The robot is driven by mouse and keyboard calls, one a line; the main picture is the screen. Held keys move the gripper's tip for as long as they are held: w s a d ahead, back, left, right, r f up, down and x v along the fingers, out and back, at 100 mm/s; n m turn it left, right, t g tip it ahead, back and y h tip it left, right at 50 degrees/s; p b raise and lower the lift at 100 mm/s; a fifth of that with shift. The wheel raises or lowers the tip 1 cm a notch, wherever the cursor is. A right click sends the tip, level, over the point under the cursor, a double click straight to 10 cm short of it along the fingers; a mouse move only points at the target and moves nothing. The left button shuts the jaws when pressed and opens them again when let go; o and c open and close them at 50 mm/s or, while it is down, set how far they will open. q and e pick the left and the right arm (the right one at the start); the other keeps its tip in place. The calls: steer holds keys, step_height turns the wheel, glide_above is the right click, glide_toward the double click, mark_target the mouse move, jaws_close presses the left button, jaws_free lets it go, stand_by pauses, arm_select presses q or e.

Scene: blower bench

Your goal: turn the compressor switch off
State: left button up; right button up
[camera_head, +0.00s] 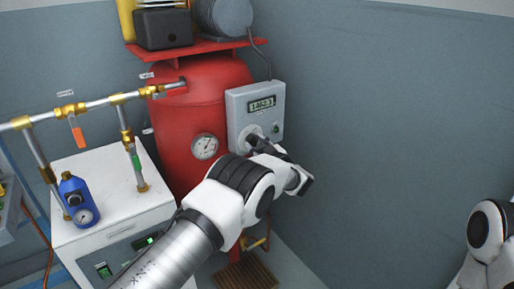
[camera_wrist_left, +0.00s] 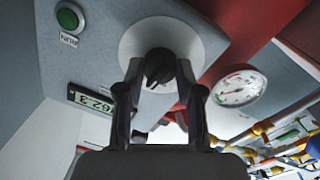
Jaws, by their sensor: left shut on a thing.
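The compressor switch is a black knob (camera_wrist_left: 158,66) on a round pale plate (camera_wrist_left: 190,42), set in the front of a grey control box (camera_head: 235,103). In the head view the plate (camera_head: 250,131) shows, but my gripper mostly hides the knob. The exact pointing of the knob is hard to tell. My right gripper is out of view; only part of that arm shows at the right edge.
The box has a digital display (camera_head: 262,103) and a green button (camera_wrist_left: 67,18). The red tank (camera_head: 190,130) with a round gauge (camera_head: 204,146) stands to its left. A white cabinet (camera_head: 110,185) with a blue bottle-shaped device (camera_head: 73,190) and brass-fitted pipes is further left. The right wall is bare.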

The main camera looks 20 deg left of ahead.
arm_select(q)
steer(key=n+b, duration=0.2)
steer(key=n, duration=0.2)
steer(key=shift+f+n, duration=0.1)
steer(key=shift+n, duration=0.3)
steer(key=shift+n+y+b, duration=0.4)
steer(key=shift+n+b, duration=0.45)
steer(key=shift+n, duration=0.75)
steer(key=o, duration=1.2)
steer(key=shift+c, duration=0.2)
